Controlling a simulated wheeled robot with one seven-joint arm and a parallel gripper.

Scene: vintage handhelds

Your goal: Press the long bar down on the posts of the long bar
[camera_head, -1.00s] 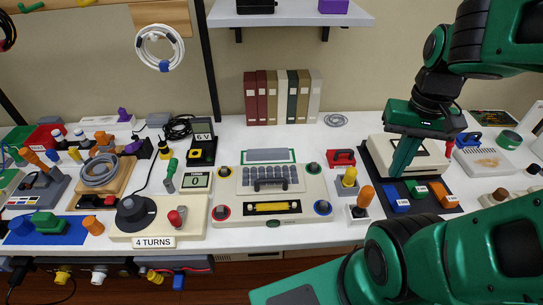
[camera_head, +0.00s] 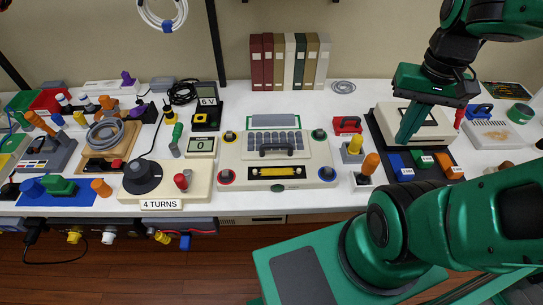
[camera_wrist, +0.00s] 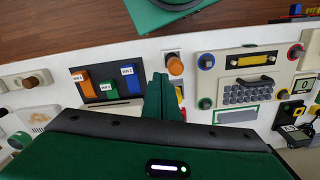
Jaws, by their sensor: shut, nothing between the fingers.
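A cream console (camera_head: 234,172) lies in the middle of the bench, with rows of grey keys (camera_head: 272,137). A black handle-like bar (camera_head: 276,150) sits at the keys' near edge, and a yellow bar (camera_head: 277,171) lies in a dark slot below it. I cannot tell which one is the long bar; no bare posts can be made out. The wrist view also shows the black bar (camera_wrist: 258,83) and yellow bar (camera_wrist: 255,60). My gripper (camera_head: 401,141) is shut and empty, pointing down in front of a cream machine, well right of the console.
The cream machine (camera_head: 432,120) stands on a dark mat with blue, green and orange blocks (camera_head: 446,167). A red-handled block (camera_head: 347,125), yellow plunger (camera_head: 354,146) and orange-knobbed post (camera_head: 370,165) stand between gripper and console. A crank box (camera_head: 130,188) is left. Books stand behind.

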